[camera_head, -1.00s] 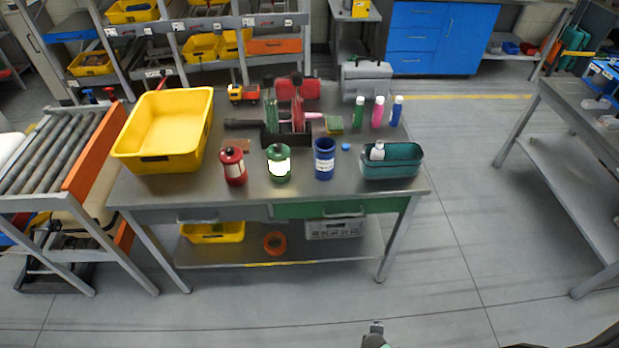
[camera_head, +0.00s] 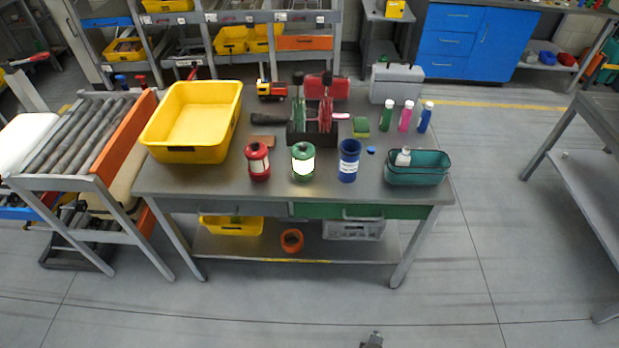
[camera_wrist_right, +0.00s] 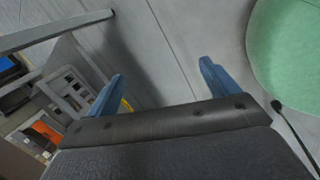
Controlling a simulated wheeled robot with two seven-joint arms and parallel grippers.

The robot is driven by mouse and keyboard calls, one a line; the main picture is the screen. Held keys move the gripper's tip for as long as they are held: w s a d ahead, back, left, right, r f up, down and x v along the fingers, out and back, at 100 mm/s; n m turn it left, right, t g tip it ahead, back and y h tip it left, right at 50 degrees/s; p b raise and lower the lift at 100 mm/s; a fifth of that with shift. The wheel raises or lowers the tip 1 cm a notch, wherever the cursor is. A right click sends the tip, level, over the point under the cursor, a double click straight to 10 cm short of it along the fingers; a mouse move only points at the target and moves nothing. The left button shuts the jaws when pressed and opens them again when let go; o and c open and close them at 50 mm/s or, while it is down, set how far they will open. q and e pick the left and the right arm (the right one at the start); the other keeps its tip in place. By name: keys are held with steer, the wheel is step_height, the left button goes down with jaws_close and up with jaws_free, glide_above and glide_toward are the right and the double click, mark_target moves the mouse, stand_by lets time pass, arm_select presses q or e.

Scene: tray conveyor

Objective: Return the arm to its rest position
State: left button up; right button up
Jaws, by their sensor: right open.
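My right gripper (camera_wrist_right: 160,82) is open in the right wrist view. Its two blue fingers stand wide apart with only grey floor between them, so it is empty. In the head view only a small grey tip of an arm of mine shows at the bottom edge, in front of the table and clear of it. My left gripper is in neither view.
A metal table (camera_head: 400,196) holds a yellow bin (camera_head: 154,148), red, green and blue containers, bottles and a teal basket (camera_head: 418,178). A roller conveyor (camera_head: 72,142) stands at left. Open floor lies in front and at right.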

arm_select(q)
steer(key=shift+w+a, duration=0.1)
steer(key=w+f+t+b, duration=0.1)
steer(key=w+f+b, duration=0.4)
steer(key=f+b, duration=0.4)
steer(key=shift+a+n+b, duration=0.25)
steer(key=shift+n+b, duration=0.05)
steer(key=shift+b, duration=0.8)
arm_select(e)
steer(key=s+a+f+m+g+y, duration=0.1)
steer(key=s+a+f+m, duration=0.1)
steer(key=f+m, duration=0.3)
steer(key=s+a+f+m+g+y, duration=0.1)
steer(key=s+f+m, duration=0.4)
steer(key=f, duration=0.5)
steer(key=shift+a+f+m, duration=0.35)
steer(key=shift+a+m, duration=0.1)
steer(key=shift+m, duration=0.15)
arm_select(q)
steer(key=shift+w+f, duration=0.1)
